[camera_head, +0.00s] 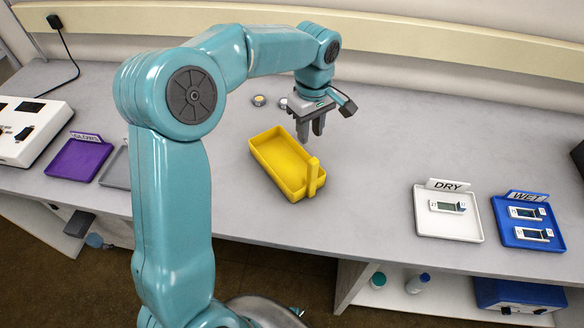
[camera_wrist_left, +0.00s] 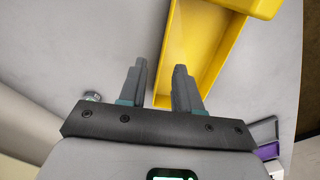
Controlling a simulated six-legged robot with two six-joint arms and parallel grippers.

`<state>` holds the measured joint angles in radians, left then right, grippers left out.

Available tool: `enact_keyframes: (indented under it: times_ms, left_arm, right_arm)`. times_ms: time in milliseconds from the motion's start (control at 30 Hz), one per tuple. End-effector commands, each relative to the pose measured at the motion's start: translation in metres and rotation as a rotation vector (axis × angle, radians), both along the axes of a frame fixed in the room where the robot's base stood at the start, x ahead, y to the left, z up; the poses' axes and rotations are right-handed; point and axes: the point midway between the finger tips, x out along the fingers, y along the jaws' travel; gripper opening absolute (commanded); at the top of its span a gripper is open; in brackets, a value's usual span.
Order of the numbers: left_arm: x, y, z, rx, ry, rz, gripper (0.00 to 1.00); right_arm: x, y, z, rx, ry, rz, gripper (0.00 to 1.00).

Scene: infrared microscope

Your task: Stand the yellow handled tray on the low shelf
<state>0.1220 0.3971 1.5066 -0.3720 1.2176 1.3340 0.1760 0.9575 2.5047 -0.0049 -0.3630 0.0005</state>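The yellow handled tray (camera_head: 270,160) sits on the grey bench top, with its upright handle (camera_head: 312,177) at the near right end. It also shows in the left wrist view (camera_wrist_left: 232,35), where its open inside faces me. My left gripper (camera_head: 310,135) is above the bench beside the tray's far right side, away from the handle. Its fingers (camera_wrist_left: 160,85) are apart with nothing between them. My right gripper is in neither view. The low shelf (camera_head: 400,292) is under the bench at the lower right, partly cut off by the frame.
A white DRY tray (camera_head: 424,226) and a blue WET tray (camera_head: 508,237) holding small devices stand at right. A purple tray (camera_head: 64,165) and a white instrument (camera_head: 50,135) are at left. Bottles (camera_head: 417,284) and a blue box (camera_head: 510,297) occupy the shelf. Small round items (camera_head: 259,100) lie behind the yellow tray.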

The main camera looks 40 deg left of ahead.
Motion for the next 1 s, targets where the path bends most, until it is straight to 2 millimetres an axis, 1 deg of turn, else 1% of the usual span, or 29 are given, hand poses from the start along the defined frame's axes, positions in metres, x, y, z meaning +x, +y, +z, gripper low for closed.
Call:
enact_keyframes:
  times_ms: [33, 100, 333, 500, 600, 700, 867, 900, 1000]
  left_arm:
    - [-0.001, 0.0, -0.011, 0.0, 0.003, 0.0, 0.33]
    - [-0.001, 0.0, -0.022, 0.0, 0.003, 0.001, 0.33]
    - [-0.002, -0.002, -0.039, -0.001, 0.002, 0.002, 0.33]
    - [-0.008, -0.007, -0.067, -0.001, 0.004, 0.002, 0.33]
    - [-0.007, -0.007, -0.079, -0.002, 0.001, 0.003, 0.33]
    - [-0.007, -0.007, -0.085, -0.002, 0.0, 0.002, 0.33]
    - [-0.007, -0.007, -0.085, -0.001, -0.001, 0.002, 0.33]
    - [-0.007, -0.007, -0.085, -0.001, -0.001, 0.002, 0.3]
    - [-0.007, -0.007, -0.085, -0.001, -0.001, 0.002, 0.0]
  right_arm:
    - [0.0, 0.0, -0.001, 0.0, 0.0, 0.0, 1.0]
    - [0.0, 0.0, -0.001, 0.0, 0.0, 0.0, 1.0]
    - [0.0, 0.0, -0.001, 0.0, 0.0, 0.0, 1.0]
    - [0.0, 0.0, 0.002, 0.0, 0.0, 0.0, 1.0]
    - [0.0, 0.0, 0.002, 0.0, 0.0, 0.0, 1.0]
    - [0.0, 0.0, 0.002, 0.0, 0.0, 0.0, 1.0]
    - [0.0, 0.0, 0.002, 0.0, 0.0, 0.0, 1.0]
    - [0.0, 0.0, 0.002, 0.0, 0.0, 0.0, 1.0]
    - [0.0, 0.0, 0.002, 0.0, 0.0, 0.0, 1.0]
